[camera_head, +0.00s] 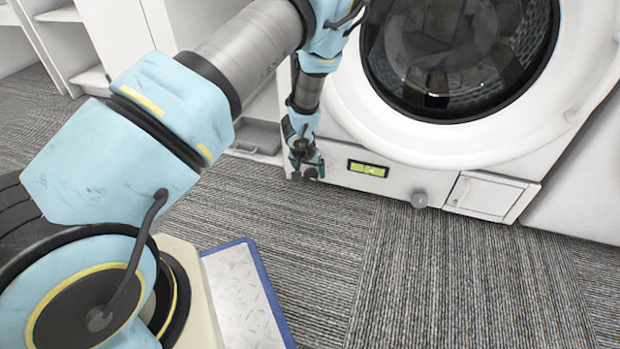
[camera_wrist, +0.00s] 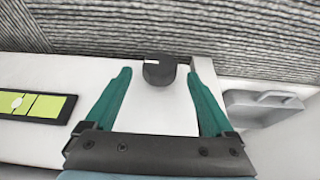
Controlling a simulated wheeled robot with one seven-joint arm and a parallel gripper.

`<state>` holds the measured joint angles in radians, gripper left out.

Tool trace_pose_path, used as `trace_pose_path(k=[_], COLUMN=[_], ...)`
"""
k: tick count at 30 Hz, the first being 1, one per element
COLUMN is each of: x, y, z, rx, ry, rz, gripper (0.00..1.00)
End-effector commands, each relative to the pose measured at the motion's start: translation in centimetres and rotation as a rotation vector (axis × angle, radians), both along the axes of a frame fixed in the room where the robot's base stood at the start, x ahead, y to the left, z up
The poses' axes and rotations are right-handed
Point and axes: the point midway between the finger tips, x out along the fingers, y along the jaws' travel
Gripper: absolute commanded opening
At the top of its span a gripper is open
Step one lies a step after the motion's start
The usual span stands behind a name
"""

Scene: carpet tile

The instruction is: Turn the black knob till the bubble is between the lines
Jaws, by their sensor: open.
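The black knob (camera_wrist: 160,72) shows in the wrist view with a white mark on its upper left part. It lies between the two green fingertips of my gripper (camera_wrist: 159,78), with gaps on both sides; the fingers are open. In the head view my gripper (camera_head: 307,168) is down at the washer's lower left front and hides the knob or blends with it. The green bubble level (camera_head: 368,168) is to its right; it also shows at the left of the wrist view (camera_wrist: 48,105), partly cut off. A pale bubble is toward the left there; its place against the lines is unclear.
The white washer (camera_head: 400,186) has a round dark door (camera_head: 455,55), a grey round knob (camera_head: 419,199) and a small hatch (camera_head: 483,195). A grey tray (camera_head: 258,137) is beside it, left of my gripper. Carpet (camera_head: 420,270) in front is clear.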

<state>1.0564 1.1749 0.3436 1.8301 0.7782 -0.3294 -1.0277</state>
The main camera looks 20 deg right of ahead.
Motion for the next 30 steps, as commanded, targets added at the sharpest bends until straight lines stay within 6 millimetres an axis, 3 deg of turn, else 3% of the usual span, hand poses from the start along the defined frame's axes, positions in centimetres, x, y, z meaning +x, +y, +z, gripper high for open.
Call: trace_pose_path(k=[4,16,30], x=[0.5,0.7,0.7], y=[-0.4,-0.6,-0.6], z=[-1.7,-2.0,-2.0], rx=[0.000,-0.001,-0.001], ry=[0.000,0.000,0.000], rz=[-0.001,0.001,0.001], gripper=[0.88,0.87,0.34])
